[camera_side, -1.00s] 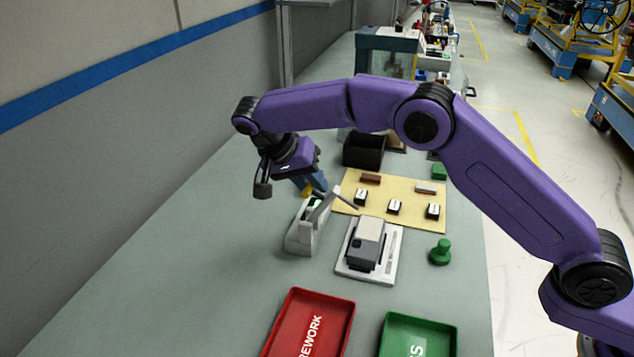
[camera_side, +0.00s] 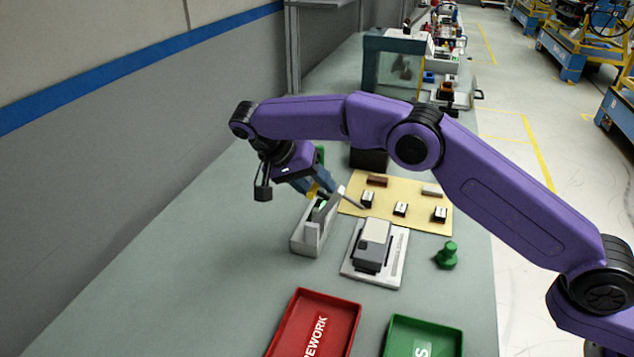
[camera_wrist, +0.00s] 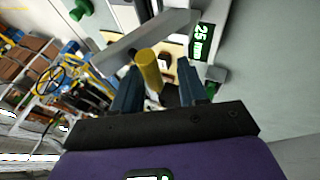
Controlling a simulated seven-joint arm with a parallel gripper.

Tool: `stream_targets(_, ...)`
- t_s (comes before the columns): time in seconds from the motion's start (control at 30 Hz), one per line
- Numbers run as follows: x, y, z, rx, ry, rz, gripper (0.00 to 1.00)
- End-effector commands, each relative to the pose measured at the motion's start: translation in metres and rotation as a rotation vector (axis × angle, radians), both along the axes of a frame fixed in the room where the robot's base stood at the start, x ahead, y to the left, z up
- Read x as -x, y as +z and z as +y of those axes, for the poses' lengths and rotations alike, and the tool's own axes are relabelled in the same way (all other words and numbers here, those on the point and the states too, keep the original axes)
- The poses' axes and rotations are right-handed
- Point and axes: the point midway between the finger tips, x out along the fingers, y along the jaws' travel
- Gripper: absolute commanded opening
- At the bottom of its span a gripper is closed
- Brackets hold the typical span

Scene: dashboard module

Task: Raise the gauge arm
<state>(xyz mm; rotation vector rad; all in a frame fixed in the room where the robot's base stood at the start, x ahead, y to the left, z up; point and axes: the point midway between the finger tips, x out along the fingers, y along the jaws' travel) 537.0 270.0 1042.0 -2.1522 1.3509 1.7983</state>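The gauge (camera_side: 306,236) is a pale grey stand on the bench with a lit green display. In the wrist view the display (camera_wrist: 201,42) reads 25 mm. Its gauge arm (camera_wrist: 150,38) is a grey bar crossing the top of the wrist view. In the side view the gauge arm slants above the stand. A yellow knob (camera_wrist: 147,70) shows in front of the bar. My gripper (camera_wrist: 159,72) is open, its blue fingers on either side of the knob, nearer the left one; contact is unclear. In the side view my gripper (camera_side: 322,188) is just above the gauge.
A grey block fixture on a white plate (camera_side: 392,272) stands right of the gauge. Behind it lies a tan board (camera_side: 420,216) with small blocks. A green knob (camera_side: 447,256) stands at right. Red (camera_side: 290,318) and green (camera_side: 455,335) trays are in front. The bench at left is clear.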

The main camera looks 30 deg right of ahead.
Motion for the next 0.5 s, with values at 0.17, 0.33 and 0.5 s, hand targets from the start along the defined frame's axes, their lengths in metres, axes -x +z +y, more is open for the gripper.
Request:
stream_targets(0.17,0.0,0.001,-0.001,0.002,-0.002,-0.001,0.42)
stream_targets(0.33,0.0,0.004,-0.002,0.003,-0.003,-0.001,0.42)
stream_targets(0.5,-0.001,0.019,-0.001,0.001,-0.001,-0.003,0.42)
